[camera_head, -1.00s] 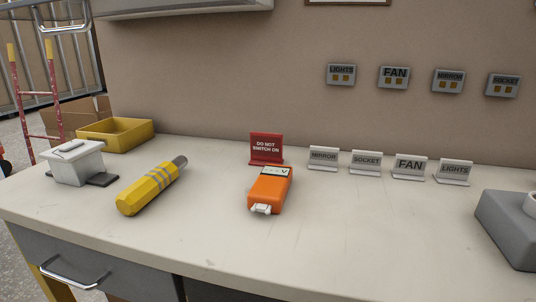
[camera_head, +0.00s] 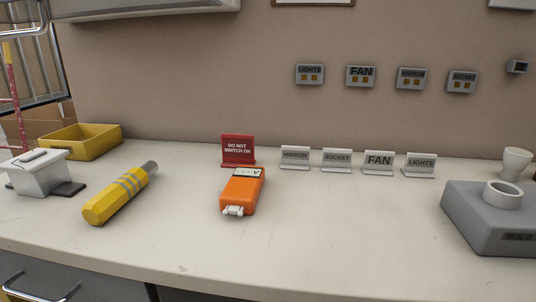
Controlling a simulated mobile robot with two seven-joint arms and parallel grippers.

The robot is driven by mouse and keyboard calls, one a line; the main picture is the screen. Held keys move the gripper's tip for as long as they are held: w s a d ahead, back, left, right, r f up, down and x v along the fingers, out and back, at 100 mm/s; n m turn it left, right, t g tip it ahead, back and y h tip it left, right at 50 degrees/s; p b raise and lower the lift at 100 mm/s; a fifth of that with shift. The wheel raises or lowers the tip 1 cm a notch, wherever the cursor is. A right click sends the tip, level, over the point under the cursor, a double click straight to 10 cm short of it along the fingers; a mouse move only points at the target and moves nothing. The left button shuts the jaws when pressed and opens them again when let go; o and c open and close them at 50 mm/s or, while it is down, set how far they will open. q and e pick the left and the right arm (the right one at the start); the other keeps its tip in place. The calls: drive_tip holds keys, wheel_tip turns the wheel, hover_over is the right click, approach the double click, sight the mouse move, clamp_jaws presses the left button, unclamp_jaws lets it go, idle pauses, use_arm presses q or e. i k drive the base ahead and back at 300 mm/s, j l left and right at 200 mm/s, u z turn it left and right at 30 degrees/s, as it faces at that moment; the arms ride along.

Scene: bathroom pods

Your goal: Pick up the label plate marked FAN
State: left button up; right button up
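The label plate marked FAN (camera_head: 378,162) stands upright on the bench near the wall. It is white with dark letters on a flat foot. It is third from the left in a row, between the SOCKET plate (camera_head: 337,160) and the LIGHTS plate (camera_head: 420,165). The MIRROR plate (camera_head: 295,157) is at the row's left end. A grey wall switch (camera_head: 360,75) also marked FAN is mounted above. Neither of my grippers shows in the head view.
A red DO NOT SWITCH ON sign (camera_head: 238,151) stands behind an orange tester (camera_head: 242,191). A yellow torch-like tool (camera_head: 120,193), white box (camera_head: 38,172) and yellow bin (camera_head: 80,141) are left. A grey block (camera_head: 480,222) is right. The bench (camera_head: 330,235) in front of the plates is clear.

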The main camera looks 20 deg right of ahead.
sight(377, 162)
drive_tip(key=z, duration=1.5)
